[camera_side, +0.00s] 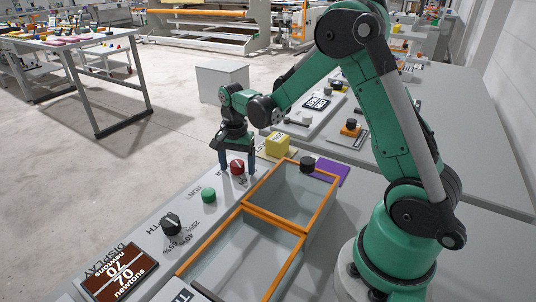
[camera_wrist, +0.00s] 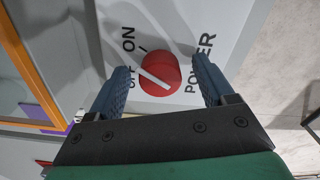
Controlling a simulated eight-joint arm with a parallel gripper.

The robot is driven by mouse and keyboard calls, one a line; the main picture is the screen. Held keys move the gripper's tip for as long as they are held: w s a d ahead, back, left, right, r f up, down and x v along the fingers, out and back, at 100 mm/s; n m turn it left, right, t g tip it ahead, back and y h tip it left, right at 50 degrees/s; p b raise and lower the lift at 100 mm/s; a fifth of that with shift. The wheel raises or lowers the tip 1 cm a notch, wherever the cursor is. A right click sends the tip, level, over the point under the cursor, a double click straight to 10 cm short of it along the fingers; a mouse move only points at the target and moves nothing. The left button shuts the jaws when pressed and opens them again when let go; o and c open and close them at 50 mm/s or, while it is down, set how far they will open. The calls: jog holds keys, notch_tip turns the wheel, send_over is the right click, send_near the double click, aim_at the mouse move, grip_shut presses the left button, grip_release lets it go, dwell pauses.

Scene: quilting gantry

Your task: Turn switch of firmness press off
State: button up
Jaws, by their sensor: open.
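The firmness press panel (camera_side: 145,232) is a light grey surface with labelled controls. Its power switch is a red round knob (camera_side: 237,167) with a white line across it. In the wrist view the red knob (camera_wrist: 160,73) sits between words reading ON, OFF and POWER. The white line slants from upper left to lower right; which word it marks is hard to tell. My gripper (camera_side: 237,170) points down at the knob. Its two blue fingers (camera_wrist: 160,82) are open, one on each side of the knob, with gaps visible in the wrist view.
A green button (camera_side: 209,195), a black depth dial (camera_side: 171,223) and a brown display reading 70 newtons (camera_side: 120,274) lie along the panel. Open bins with orange rims (camera_side: 273,232) stand beside it. A yellow block (camera_side: 278,146) and a black knob (camera_side: 307,165) are close behind.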

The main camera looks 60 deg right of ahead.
grip_shut()
jog(key=shift+n, duration=0.4)
jog(key=n, duration=1.1)
dwell(0.7)
grip_release()
